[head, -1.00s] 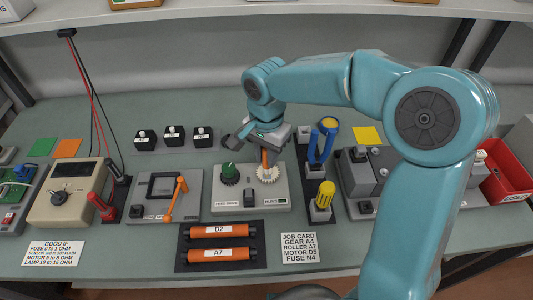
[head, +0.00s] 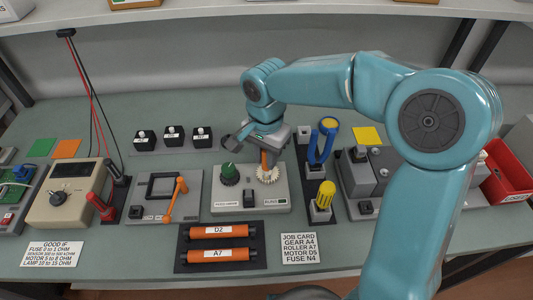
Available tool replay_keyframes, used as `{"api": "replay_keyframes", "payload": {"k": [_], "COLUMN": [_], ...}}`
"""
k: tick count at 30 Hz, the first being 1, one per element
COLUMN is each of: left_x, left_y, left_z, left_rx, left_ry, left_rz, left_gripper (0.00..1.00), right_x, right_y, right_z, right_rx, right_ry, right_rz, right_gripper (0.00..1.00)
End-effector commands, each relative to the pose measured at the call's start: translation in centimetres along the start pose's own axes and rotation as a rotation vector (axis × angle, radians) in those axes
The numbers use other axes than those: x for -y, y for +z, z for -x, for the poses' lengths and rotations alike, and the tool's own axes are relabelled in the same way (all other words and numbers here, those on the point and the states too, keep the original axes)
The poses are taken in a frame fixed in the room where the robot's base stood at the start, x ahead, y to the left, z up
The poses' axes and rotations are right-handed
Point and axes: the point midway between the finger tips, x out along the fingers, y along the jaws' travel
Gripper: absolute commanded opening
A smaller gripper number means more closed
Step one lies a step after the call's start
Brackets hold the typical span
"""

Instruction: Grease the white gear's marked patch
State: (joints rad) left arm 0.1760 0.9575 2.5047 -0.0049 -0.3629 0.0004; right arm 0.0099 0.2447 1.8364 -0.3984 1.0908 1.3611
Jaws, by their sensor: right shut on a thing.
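The white gear (head: 267,176) sits on the right part of a light grey unit with a green knob (head: 230,173) beside it. My right gripper (head: 265,149) is above the gear, shut on an orange tool (head: 264,159) that points down. The tool's lower end is at the gear's upper edge in the picture; I cannot tell whether it touches. The marked patch on the gear cannot be made out. My left gripper is not in view.
Orange rollers (head: 218,232) lie on a dark tray in front. A job card (head: 299,247) lies beside them. A red bin (head: 507,182) is at far right.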

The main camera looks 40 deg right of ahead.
Motion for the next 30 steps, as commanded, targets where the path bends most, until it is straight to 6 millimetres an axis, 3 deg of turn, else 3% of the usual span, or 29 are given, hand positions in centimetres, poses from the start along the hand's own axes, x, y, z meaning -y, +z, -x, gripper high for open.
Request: {"api": "replay_keyframes", "payload": {"k": [7, 30], "left_x": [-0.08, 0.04], "left_y": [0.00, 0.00], "left_z": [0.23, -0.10], "left_rx": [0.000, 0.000], "left_ry": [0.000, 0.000], "left_rz": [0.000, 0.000], "left_gripper": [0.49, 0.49], "right_x": [0.29, 0.13], "right_y": [-0.70, -0.26], "right_z": [-0.01, -0.08], "right_rx": [0.000, 0.000], "right_ry": [0.000, 0.000], "right_rz": [0.000, 0.001], "right_gripper": [0.00, 0.00]}}
